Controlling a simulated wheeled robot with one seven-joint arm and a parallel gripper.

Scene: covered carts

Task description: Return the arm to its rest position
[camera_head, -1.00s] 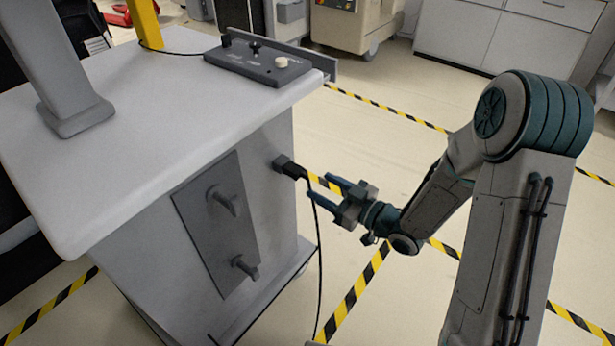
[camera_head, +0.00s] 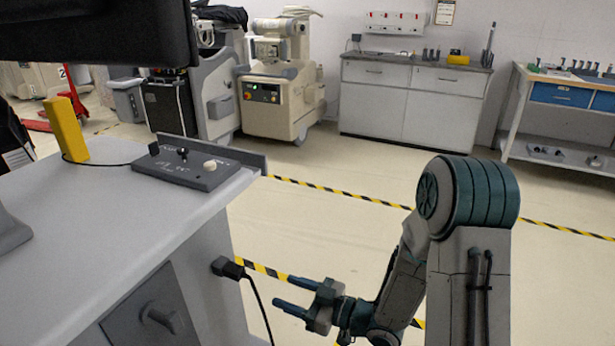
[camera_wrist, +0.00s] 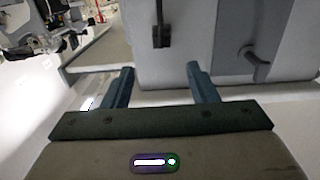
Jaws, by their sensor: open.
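My gripper (camera_head: 284,294) is at the lower middle of the head view, with its two blue fingers apart and nothing between them. It points left toward the side of a grey cart (camera_head: 208,265), with a gap between the fingertips and the cart. A black plug (camera_head: 228,267) with a hanging cable sits on the cart's side, just left of the fingertips. In the wrist view, my gripper (camera_wrist: 160,75) is open and empty, and the cart's panel with a handle (camera_wrist: 256,62) shows beyond the fingers. My arm is bent at the elbow on the right.
A control box (camera_head: 186,168) and a yellow post (camera_head: 66,130) stand on the cart top. A dark monitor (camera_head: 100,30) fills the upper left. Beige machines, cabinets (camera_head: 412,100) and a workbench (camera_head: 560,105) stand at the back. The taped floor between is clear.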

